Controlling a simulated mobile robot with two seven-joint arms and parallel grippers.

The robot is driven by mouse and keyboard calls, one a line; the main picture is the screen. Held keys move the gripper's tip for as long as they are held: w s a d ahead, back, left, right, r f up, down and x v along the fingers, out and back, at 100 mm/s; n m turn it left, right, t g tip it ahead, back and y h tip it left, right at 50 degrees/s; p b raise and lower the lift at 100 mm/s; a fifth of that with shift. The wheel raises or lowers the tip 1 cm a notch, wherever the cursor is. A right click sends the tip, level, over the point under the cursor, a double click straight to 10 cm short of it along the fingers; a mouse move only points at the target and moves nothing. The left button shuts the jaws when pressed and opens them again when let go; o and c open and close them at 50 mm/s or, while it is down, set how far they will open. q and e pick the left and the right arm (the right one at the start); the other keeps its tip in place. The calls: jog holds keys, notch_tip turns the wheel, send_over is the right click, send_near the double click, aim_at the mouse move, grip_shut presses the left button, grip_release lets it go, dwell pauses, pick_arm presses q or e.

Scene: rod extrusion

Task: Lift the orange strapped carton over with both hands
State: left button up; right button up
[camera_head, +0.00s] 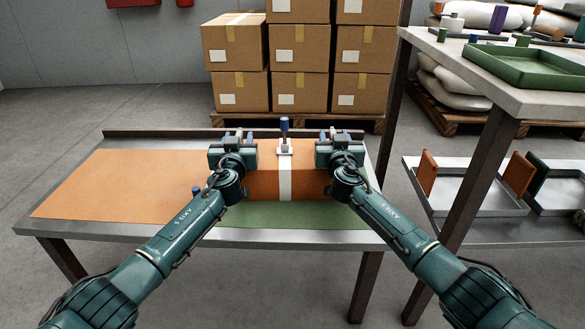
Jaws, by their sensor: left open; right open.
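The orange carton (262,186) with a white strap (285,178) sits on the green mat (290,215), towards the right end of the table. An upright post with a blue top (284,127) shows at the carton's far edge. My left gripper (232,140) is open at the carton's left end, and my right gripper (338,138) is open at its right end. The wrists hide parts of both ends, so I cannot tell whether the fingers touch the carton. An orange mat (120,185) covers the left part of the table.
The table (190,235) has a raised back edge. A small blue-topped item (196,191) stands beside my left wrist. Stacked brown cartons (300,55) stand behind on a pallet. A taller workbench (555,101) with a green tray (530,70) and a lower rack (470,190) stand at the right.

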pick_arm(q)
grip_shut()
pick_arm(e)
grip_shut()
dwell(0.4)
pick_arm(q)
jog(key=shift+r, duration=0.1)
pick_arm(e)
jog(key=shift+r, duration=0.15)
